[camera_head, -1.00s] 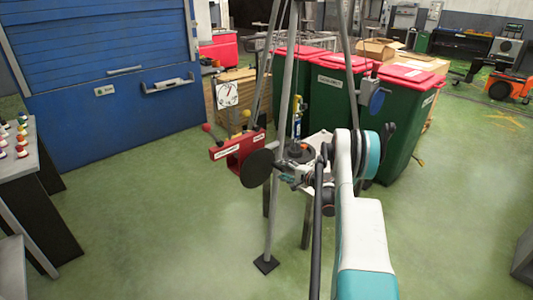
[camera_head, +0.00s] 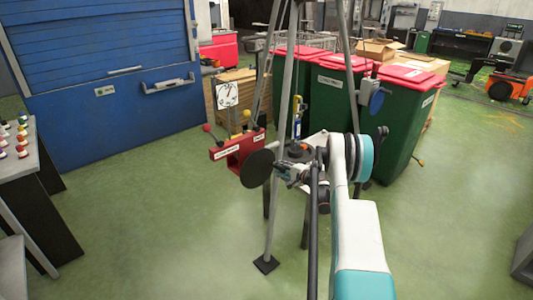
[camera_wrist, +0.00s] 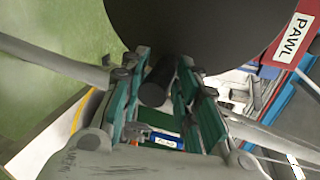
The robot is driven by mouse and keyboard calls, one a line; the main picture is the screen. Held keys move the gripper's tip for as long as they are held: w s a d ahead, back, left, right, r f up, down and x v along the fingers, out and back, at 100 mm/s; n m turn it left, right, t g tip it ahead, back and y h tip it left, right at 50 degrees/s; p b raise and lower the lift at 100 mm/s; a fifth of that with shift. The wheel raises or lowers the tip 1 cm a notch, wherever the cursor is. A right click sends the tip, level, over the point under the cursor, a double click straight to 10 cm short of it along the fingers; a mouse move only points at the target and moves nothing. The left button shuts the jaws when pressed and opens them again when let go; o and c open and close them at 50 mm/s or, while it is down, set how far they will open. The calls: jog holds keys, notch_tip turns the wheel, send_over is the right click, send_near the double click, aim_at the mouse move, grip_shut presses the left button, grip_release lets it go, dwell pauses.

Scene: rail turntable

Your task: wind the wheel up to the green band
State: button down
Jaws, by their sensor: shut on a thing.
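The wheel is a dark round disc (camera_head: 257,168) on the near side of a red winch housing (camera_head: 236,153) on the tripod frame. In the wrist view the disc (camera_wrist: 200,30) fills the top, with a dark cylindrical handle (camera_wrist: 157,82) sticking out toward me. My gripper (camera_head: 283,171) is at the disc's right side; in the wrist view its green-lined fingers (camera_wrist: 158,95) are closed around the handle. A white dial (camera_head: 227,94) with a dark pointer stands behind the housing. Its green band is too small to make out.
Tripod legs (camera_head: 276,215) stand close beside my arm. A red knob (camera_head: 207,128) and a yellow knob (camera_head: 246,113) rise near the housing. A PAWL label (camera_wrist: 295,38) shows in the wrist view.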

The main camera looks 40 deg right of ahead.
jog(key=shift+f, duration=0.15)
jog(key=f+m, duration=0.1)
jog(key=a+f+m+y, duration=0.1)
jog(key=shift+s+f+m, duration=0.15)
jog(key=shift+f+m, duration=0.25)
jog(key=shift+a+f+m+y, duration=0.4)
jog(key=shift+f+m, duration=0.2)
jog(key=shift+m, duration=0.15)
jog(key=shift+a+f+m+y, duration=0.4)
jog(key=shift+f+m, duration=0.15)
jog(key=shift+m, duration=0.2)
jog(key=c, duration=1.2)
grip_release()
jog(key=shift+c, duration=0.2)
jog(key=shift+o, duration=0.2)
jog(key=shift+d+r, duration=0.1)
jog(key=shift+d, duration=0.05)
jog(key=shift+s, duration=0.1)
